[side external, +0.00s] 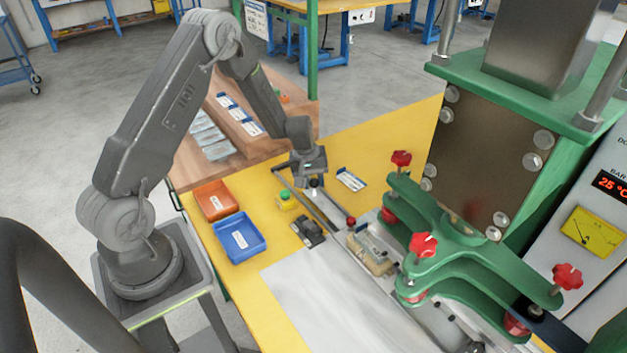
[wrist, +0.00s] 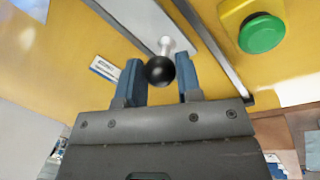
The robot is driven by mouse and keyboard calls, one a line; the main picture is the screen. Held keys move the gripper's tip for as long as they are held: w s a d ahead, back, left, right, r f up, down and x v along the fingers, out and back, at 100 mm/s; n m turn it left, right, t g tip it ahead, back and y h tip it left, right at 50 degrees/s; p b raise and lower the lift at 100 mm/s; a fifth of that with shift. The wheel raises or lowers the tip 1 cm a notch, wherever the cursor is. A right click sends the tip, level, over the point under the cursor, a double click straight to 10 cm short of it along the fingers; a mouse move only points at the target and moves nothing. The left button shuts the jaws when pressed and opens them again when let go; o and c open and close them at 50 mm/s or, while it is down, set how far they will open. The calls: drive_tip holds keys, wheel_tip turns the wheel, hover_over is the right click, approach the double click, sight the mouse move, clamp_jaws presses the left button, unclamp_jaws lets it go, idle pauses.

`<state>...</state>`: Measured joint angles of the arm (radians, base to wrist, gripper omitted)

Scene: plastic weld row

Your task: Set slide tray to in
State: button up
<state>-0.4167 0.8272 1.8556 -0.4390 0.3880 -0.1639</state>
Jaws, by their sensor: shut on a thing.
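The slide tray shows in the wrist view as a pale grey plate (wrist: 140,18) beside a metal rail (wrist: 205,40). A black ball knob (wrist: 160,70) on a short light stem stands at its near end. My gripper (wrist: 159,82) has its two blue fingers on either side of this knob and is shut on it. In the side view my gripper (side external: 314,186) is low over the outer end of the rails (side external: 328,212), which run toward the green press (side external: 460,245). The gripper hides most of the knob there.
A yellow box with a green button (side external: 286,200) stands close left of the rails. A dark clamp-like block (side external: 308,233), an orange bin (side external: 216,201) and a blue bin (side external: 239,237) are also left. A label card (side external: 350,180) lies right of the rails. Red-knobbed green clamps crowd the press side.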

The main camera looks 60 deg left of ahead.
sight(342, 222)
drive_tip(key=d, duration=1.3)
clamp_jaws()
drive_tip(key=o, duration=1)
unclamp_jaws()
drive_tip(key=shift+o, duration=0.2)
wheel_tip(342, 222, up, 14)
drive_tip(key=s+a, duration=0.1)
drive_tip(key=s, duration=0.1)
drive_tip(key=shift+s+a+f, duration=0.15)
drive_tip(key=shift+a+f, duration=0.05)
drive_tip(key=shift+a, duration=0.05)
drive_tip(key=shift+d, duration=0.1)
